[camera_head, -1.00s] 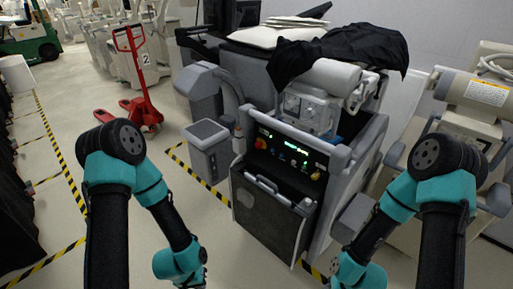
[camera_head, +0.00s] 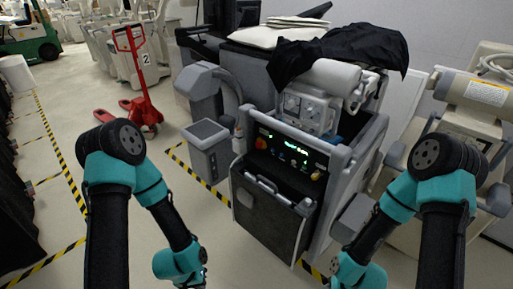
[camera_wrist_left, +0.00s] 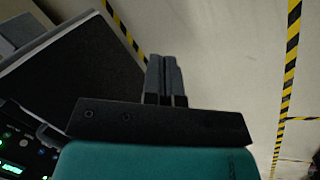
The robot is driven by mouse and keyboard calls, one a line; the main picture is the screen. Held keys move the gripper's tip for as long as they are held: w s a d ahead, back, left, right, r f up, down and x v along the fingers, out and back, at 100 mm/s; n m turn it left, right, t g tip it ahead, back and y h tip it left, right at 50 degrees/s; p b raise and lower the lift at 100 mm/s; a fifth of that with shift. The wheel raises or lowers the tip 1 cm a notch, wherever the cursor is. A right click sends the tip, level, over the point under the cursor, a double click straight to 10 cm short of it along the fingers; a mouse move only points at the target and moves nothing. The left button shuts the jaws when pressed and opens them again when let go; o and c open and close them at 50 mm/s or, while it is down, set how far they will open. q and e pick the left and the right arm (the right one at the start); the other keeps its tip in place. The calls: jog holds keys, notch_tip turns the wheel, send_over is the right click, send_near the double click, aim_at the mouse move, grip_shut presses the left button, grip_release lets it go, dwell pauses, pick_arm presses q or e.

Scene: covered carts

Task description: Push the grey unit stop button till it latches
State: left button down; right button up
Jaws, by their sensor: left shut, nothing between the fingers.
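The grey unit (camera_head: 345,160) stands at centre right in the head view, with a dark control panel on its front. The panel carries a small green display, a red button (camera_head: 261,143) at its left end, and a red-and-yellow knob (camera_head: 316,175) at its right end. Which one is the stop button is too small to tell. My left gripper (camera_wrist_left: 163,60) is shut and empty in the left wrist view, over the floor beside the unit. The panel's green display (camera_wrist_left: 12,168) shows at that view's lower left. My right wrist (camera_head: 352,272) is low at the unit's right; its fingers are hidden.
An open dark front flap (camera_head: 270,212) juts out below the panel. A grey bin-like box (camera_head: 210,155) stands left of the unit, and a red pallet jack (camera_head: 140,75) behind it. A beige machine (camera_head: 465,125) stands at the right.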

aim_at(259, 145)
pick_arm(q)
jog(key=shift+w, duration=0.1)
jog(key=w+d+n+t+y, duration=0.15)
jog(key=w+n+t, duration=0.85)
jog(key=w, duration=1.8)
jog(key=w+d+r+n+t, duration=0.1)
jog(key=w+r+n+t, duration=0.1)
jog(key=w+r+n, duration=0.2)
jog(key=w+d+r+n+t+y, duration=0.1)
jog(key=w+r+n, duration=0.3)
jog(key=w, duration=0.6)
jog(key=w+d+r+n+t, duration=0.2)
jog(key=w+r+n, duration=0.2)
jog(key=w+n, duration=0.3)
jog(key=shift+w+d+r+n+t+y, duration=0.1)
jog(key=shift+w+d+n+t+y, duration=0.1)
jog(key=shift+w+n+t+y, duration=0.25)
jog(key=shift+w+d+r+n, duration=0.1)
jog(key=shift+w+r+n, duration=0.25)
jog(key=shift+w+r, duration=0.1)
jog(key=shift+w+d, duration=0.9)
jog(key=shift+w, duration=0.25)
jog(key=shift+w+d, duration=0.95)
jog(key=shift+w, duration=0.2)
jog(key=shift+w+d, duration=0.9)
jog(key=shift+w, duration=0.25)
